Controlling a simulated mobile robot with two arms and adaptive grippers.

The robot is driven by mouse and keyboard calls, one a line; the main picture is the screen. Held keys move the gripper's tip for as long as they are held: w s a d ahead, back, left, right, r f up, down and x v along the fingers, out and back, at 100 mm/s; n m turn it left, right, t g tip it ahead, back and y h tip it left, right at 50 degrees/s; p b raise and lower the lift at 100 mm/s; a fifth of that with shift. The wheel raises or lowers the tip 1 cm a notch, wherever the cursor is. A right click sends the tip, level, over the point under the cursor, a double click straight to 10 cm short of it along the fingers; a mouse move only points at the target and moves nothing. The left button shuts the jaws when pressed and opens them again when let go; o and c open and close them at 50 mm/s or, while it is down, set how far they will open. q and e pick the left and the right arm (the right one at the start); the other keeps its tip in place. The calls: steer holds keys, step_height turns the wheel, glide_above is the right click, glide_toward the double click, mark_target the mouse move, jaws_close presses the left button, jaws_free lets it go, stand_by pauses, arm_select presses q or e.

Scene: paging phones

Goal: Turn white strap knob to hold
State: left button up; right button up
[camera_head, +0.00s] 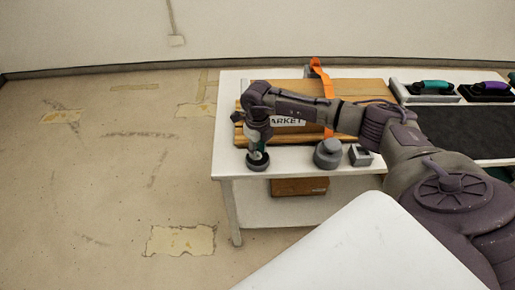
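My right arm reaches in from the right across the table. Its gripper (258,152) points down at the table's front left corner, just over a dark round base (258,166). A small pale and green part shows between the gripper and the base; the fingers hide most of it, and I cannot tell whether it is the white strap knob or whether the fingers are closed on it. An orange strap (318,72) runs over a wooden crate (345,87) with a partly hidden white label. My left gripper is out of view.
A grey round knob-like piece (328,153) and a small grey block (360,155) stand right of the gripper on the white table (228,128). Phone-like handsets, one teal (433,86) and one purple (490,88), lie behind a dark mat (460,130). A brown box (300,187) is on the lower shelf.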

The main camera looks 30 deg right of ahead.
jaws_close()
steer(key=shift+m, duration=0.4)
steer(key=m, duration=1.2)
steer(key=shift+w+r, duration=0.1)
steer(key=m+p, duration=0.1)
steer(key=m, duration=0.3)
steer(key=shift+m, duration=0.7)
